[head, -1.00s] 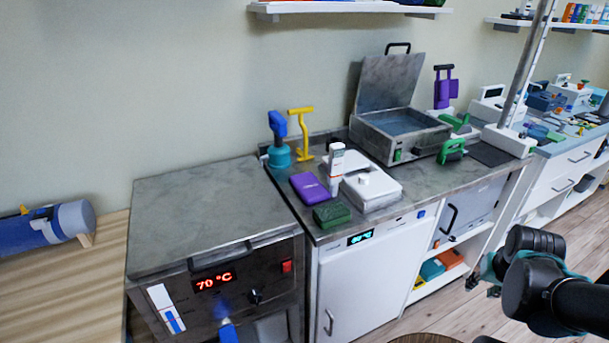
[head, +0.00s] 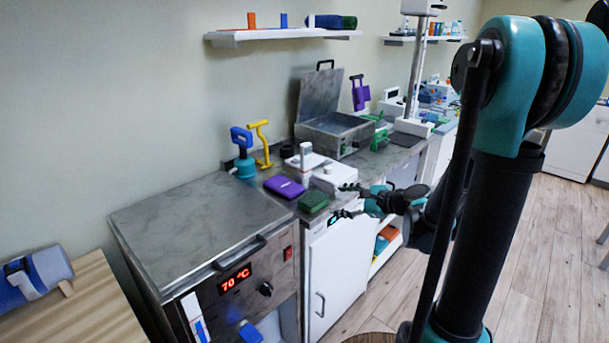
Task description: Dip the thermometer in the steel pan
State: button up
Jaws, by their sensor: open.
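The steel pan (head: 347,146) stands open at the back of the counter in the head view. Its lid (head: 319,94) is raised, and a blue-grey surface shows inside. A slim white upright device (head: 304,163), which looks like the thermometer, stands on the counter left of the pan and nearer to me, among white items. My gripper (head: 348,201) is open at the counter's front edge, right of the green block and short of the white device. It appears empty, and its fingers are small and partly lost against the counter.
A closed steel unit (head: 196,217) showing 70 °C stands at front left. A purple case (head: 284,187), a green block (head: 313,202), a teal-and-blue tool (head: 243,154) and a yellow handle (head: 262,146) crowd the counter. A shelf (head: 270,34) hangs above.

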aim_at(308, 161)
jog(key=w+r+m+t+y, duration=0.3)
jog(key=w+r+m, duration=0.2)
jog(key=w+m, duration=0.25)
jog(key=shift+m, duration=0.25)
jog(key=x, duration=1.1)
jog(key=shift+r, duration=0.1)
jog(key=x, duration=0.5)
jog(key=shift+a, duration=0.15)
grip_shut()
